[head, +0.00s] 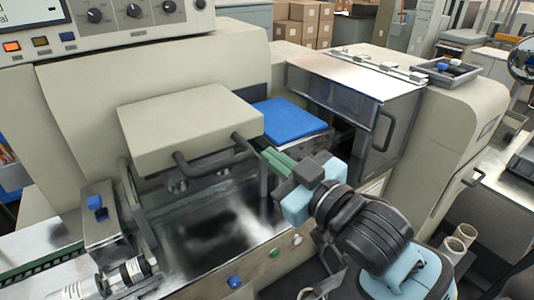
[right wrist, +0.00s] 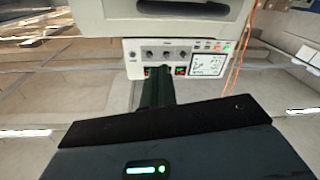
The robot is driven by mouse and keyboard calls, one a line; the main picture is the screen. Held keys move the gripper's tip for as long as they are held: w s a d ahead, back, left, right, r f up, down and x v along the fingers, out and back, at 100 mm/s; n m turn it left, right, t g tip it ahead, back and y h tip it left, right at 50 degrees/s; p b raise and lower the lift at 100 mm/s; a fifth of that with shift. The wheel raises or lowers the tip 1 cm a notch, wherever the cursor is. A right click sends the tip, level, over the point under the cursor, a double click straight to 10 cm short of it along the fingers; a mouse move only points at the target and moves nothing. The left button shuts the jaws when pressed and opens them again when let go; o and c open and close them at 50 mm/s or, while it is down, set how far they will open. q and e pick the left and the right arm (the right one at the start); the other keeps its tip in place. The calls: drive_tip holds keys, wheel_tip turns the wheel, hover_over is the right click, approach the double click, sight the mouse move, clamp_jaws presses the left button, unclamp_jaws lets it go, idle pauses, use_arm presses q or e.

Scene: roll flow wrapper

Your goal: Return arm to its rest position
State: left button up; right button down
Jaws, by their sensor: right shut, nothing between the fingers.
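My right arm reaches in from the lower right in the head view. Its gripper (head: 268,154) is shut and empty, with green fingers pointing up and left. The fingertips are close to the right end of the dark bar handle (head: 216,162) on the raised beige cover (head: 190,128); I cannot tell whether they touch. In the right wrist view the dark shut fingers (right wrist: 157,84) point toward a control panel (right wrist: 184,58). My left gripper is not in view.
The beige wrapper machine (head: 170,72) fills the middle. A blue pad (head: 290,119) lies behind the gripper, with a metal guard box (head: 345,95) to its right. A shiny metal deck (head: 215,232) lies below the cover. Two pale rolls (head: 455,247) stand at lower right.

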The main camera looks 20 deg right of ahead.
idle(0.4)
drive_tip(key=s+d+f+m+g+h, duration=0.1)
drive_tip(key=s+d+f+m+g, duration=0.1)
drive_tip(key=f, duration=1.1)
drive_tip(key=s+d+f+m+g+h, duration=0.1)
drive_tip(key=f+m+g+h, duration=0.1)
drive_tip(key=f, duration=1)
drive_tip(key=s+d+f+g+h, duration=0.1)
drive_tip(key=s+d+f+g, duration=0.1)
drive_tip(key=s+f, duration=0.9)
drive_tip(key=s+d+f+m+g+h, duration=0.1)
drive_tip(key=s+d+f+g, duration=0.1)
drive_tip(key=s+f, duration=0.9)
drive_tip(key=shift+s+f+m, duration=0.2)
drive_tip(key=shift+m, duration=0.1)
drive_tip(key=shift+s+d, duration=0.1)
